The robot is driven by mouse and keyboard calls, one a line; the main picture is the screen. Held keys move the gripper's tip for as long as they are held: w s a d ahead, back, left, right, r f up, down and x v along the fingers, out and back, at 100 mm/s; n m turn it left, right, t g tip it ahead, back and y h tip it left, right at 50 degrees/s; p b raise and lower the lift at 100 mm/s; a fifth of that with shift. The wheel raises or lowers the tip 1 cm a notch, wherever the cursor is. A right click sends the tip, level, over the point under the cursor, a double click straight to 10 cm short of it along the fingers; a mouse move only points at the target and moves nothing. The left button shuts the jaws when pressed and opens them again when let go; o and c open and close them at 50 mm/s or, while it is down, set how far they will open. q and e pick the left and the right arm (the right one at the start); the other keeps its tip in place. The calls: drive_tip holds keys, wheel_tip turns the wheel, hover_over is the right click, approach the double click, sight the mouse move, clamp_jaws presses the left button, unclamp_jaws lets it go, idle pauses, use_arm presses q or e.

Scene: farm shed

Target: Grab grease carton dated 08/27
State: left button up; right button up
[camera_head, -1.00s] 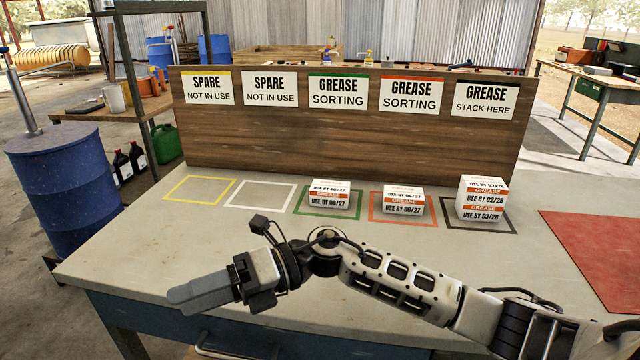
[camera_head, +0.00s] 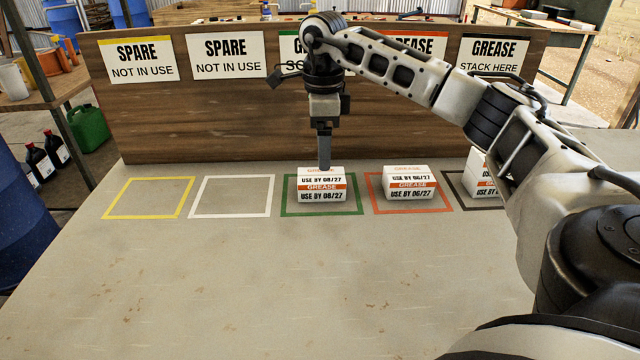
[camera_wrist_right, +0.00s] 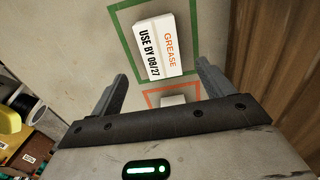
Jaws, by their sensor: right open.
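The grease carton marked USE BY 08/27 (camera_head: 321,187) sits in the green square (camera_head: 290,210) on the bench. In the right wrist view the carton (camera_wrist_right: 152,44) lies ahead of the fingers, with its printed top facing the camera. My right gripper (camera_head: 324,165) points down just above and behind the carton in the head view. In the right wrist view its fingers (camera_wrist_right: 168,85) are spread apart with nothing between them. The carton marked USE BY 06/27 (camera_head: 409,184) sits in the orange square (camera_head: 440,208). My left gripper is not in view.
Stacked cartons (camera_head: 480,178) in the dark square at right are partly hidden by my right arm. The yellow square (camera_head: 148,217) and white square (camera_head: 231,215) are empty. A wooden sign board (camera_head: 200,120) stands behind. The front bench is clear.

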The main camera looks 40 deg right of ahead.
sight(321, 175)
wheel_tip(321, 175, down, 9)
drive_tip(key=shift+w+a+r, duration=0.1)
drive_tip(key=shift+w, duration=0.05)
drive_tip(key=c, duration=1.1)
